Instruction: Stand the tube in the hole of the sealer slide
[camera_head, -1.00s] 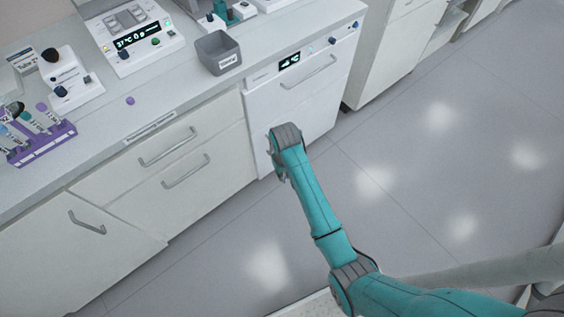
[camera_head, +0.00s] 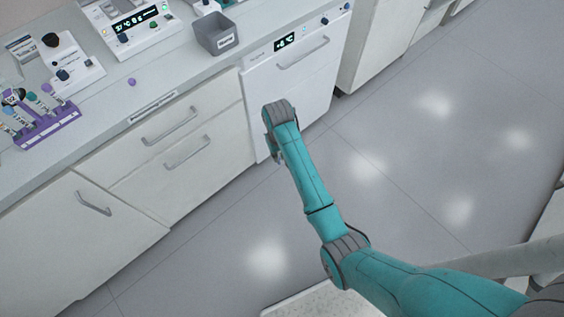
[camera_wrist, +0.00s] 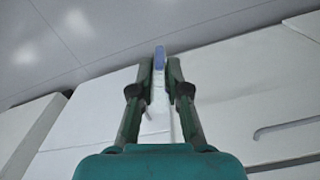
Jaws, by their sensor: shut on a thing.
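My gripper (camera_wrist: 159,66) is shut on a tube (camera_wrist: 160,57) in the wrist view. The tube has a blue end and a pale body, and stands between the two green fingers. In the head view my gripper (camera_head: 272,146) hangs in front of the white cabinet fronts, off the bench; the tube does not show clearly there. A small white device with dark knobs (camera_head: 70,66) stands on the bench at upper left. I cannot tell whether it is the sealer, and no slide hole is clear.
A purple rack (camera_head: 48,132) with several tubes stands at the bench's left. A white instrument with a lit display (camera_head: 135,38) and a grey bin (camera_head: 217,37) stand behind. A small purple cap (camera_head: 131,82) lies on the bench. The floor at right is clear.

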